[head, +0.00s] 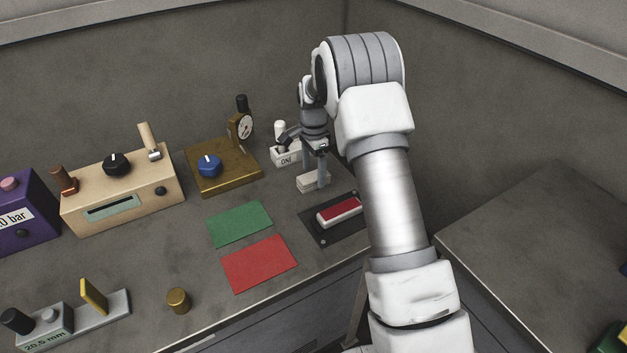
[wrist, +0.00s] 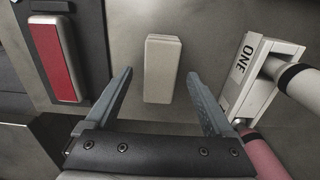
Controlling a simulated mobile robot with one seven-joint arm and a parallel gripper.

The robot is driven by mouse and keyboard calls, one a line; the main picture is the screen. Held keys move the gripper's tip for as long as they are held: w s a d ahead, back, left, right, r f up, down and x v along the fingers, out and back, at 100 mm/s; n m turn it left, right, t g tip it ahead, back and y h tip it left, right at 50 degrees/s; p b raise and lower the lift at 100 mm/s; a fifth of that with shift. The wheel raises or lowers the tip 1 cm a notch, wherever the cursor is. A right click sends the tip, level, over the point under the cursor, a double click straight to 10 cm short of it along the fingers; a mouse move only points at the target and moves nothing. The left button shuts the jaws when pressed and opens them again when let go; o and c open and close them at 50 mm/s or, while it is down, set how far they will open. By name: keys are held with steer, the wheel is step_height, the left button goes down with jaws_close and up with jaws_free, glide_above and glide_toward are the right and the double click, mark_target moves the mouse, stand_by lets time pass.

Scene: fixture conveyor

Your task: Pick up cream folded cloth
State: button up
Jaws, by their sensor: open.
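The cream folded cloth (wrist: 162,70) is a small pale block lying flat on the grey worktop. In the wrist view it lies between and just beyond the tips of my gripper (wrist: 160,84), apart from both fingers. My gripper is open and empty, pointing down. In the head view my gripper (head: 317,181) hangs over the cloth (head: 312,186), and its fingers hide part of it.
A dark plate with a red-topped white block (head: 340,212) lies close on one side. A white box marked "ONE" (head: 286,158) with levers stands close on the other. A brass gauge block (head: 222,172) and green (head: 240,223) and red (head: 260,263) mats lie to the left.

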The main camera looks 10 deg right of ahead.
step_height(320, 180, down, 2)
steer(key=shift+f, duration=0.2)
jaws_close()
stand_by(0.4)
